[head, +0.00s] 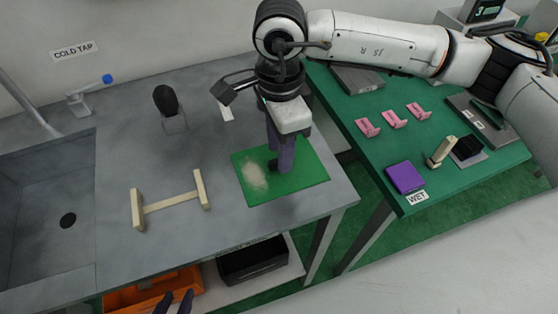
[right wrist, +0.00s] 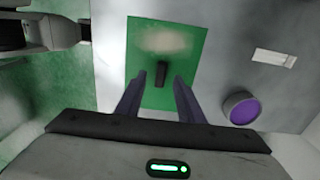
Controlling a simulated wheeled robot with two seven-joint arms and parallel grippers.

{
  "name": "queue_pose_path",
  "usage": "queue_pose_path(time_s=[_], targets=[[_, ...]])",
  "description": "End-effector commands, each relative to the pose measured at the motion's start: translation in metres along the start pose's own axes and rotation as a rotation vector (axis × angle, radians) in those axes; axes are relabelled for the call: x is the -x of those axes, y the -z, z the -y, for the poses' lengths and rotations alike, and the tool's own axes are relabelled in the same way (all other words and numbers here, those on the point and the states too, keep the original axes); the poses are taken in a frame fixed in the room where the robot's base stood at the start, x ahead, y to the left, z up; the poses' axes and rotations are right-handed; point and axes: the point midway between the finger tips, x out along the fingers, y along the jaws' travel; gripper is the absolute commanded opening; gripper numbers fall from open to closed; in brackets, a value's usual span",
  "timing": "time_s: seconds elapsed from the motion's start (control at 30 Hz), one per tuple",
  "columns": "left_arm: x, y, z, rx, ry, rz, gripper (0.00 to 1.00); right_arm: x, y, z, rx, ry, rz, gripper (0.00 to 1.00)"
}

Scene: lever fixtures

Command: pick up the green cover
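The green cover (head: 310,175) is a flat green sheet with a pale smudge, lying near the front right of the grey counter. My right gripper (head: 281,168) points down over it, partly hiding it. In the right wrist view the cover (right wrist: 185,60) has a short black handle (right wrist: 162,75) standing near its middle. The right gripper's fingers (right wrist: 155,88) are apart, with the handle showing between and just beyond their tips; whether they touch it I cannot tell. My left gripper (head: 180,300) shows only its two dark fingertips at the bottom edge, apart and empty.
A cream H-shaped frame (head: 170,202) stands left of the cover. A black rounded thing (head: 166,98) on a stand is behind. The sink (head: 45,200) is at left. Beyond a gap, the green table (head: 345,110) holds pink pieces, a purple block (head: 405,177) and a lever fixture (head: 441,152).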

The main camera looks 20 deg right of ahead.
Motion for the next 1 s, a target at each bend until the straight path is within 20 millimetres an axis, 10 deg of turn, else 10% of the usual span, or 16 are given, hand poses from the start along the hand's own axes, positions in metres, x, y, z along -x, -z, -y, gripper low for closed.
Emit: queue_pose_path(time_s=[0.37,0.6,1.0], targets=[[0.002,0.002,-0.001,-0.001,-0.001,0.0,0.31,-0.017,-0.001,0.0,0.0,0.001,0.002,0.34],[0.002,0.002,-0.001,0.0,-0.001,-0.001,0.31,-0.016,-0.001,0.0,0.001,0.001,0.002,0.0],[0.001,0.001,-0.001,0.0,-0.001,-0.002,0.31,-0.005,-0.002,0.002,0.001,0.005,0.003,0.0]])
